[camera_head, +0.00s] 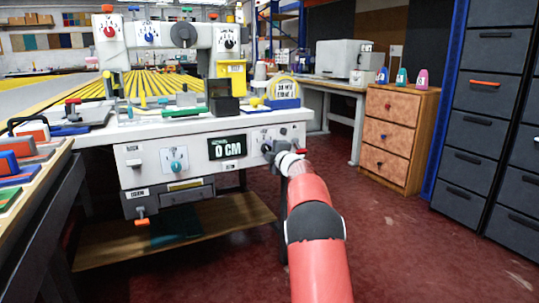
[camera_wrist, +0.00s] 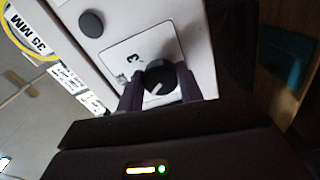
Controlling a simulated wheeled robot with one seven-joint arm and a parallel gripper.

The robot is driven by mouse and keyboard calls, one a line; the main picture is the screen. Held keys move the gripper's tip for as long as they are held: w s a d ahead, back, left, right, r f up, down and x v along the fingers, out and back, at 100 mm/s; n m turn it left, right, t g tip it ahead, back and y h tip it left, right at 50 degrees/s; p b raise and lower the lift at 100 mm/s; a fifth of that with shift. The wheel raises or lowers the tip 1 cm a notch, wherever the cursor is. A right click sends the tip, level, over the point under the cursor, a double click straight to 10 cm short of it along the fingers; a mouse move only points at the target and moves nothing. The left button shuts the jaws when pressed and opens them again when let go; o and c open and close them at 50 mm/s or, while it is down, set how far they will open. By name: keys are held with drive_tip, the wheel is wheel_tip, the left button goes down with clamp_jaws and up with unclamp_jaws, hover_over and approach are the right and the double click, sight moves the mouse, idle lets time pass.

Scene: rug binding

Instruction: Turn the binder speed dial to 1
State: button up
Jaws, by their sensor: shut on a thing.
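My gripper (camera_head: 287,160) reaches the right end of the white machine's front panel. In the wrist view, my gripper (camera_wrist: 160,82) has its two dark fingers on either side of a round black dial (camera_wrist: 158,71), shut on it. The dial has a pale pointer mark and sits on a white plate with a figure that looks like a 3 beside it.
A teal dial (camera_head: 175,166) and a display reading 0 CM (camera_head: 227,147) are further left on the panel. Red (camera_head: 109,32), blue (camera_head: 150,37) and black (camera_head: 229,43) dials sit higher up. A wooden drawer cabinet (camera_head: 392,139) stands right; red floor between is clear.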

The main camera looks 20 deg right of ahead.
drive_tip(key=shift+f+n+b, duration=0.15)
drive_tip(key=shift+n+b, duration=0.15)
drive_tip(key=shift+n, duration=0.6)
drive_tip(key=o, duration=1)
drive_tip(key=shift+s, duration=0.1)
drive_tip(key=shift+s+d+b, duration=0.1)
drive_tip(key=shift+s+b, duration=0.7)
drive_tip(key=shift+s, duration=3)
